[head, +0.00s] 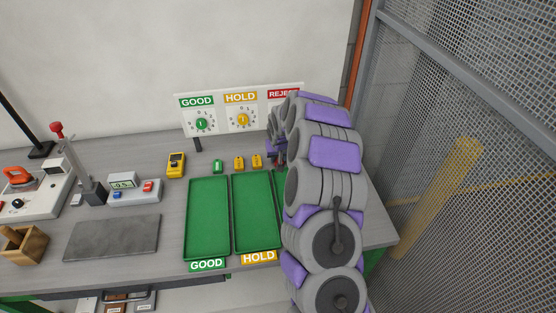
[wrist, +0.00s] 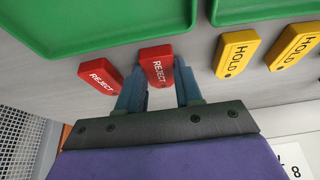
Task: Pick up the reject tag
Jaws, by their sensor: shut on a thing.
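A red reject tag (wrist: 157,68) with white lettering sits between the two blue fingers of my gripper (wrist: 160,92) in the wrist view. The gripper is shut on it. A second red reject tag (wrist: 101,76) lies on the table just left of the gripper. I cannot tell whether the held tag is clear of the table.
Two yellow hold tags (wrist: 237,53) (wrist: 293,46) lie right of the gripper. Green trays (head: 207,255) (head: 234,240) stand in front, with a good tag (head: 218,166) behind them. A sign board (head: 215,134) stands at the back. A mesh fence (head: 460,150) is on the right.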

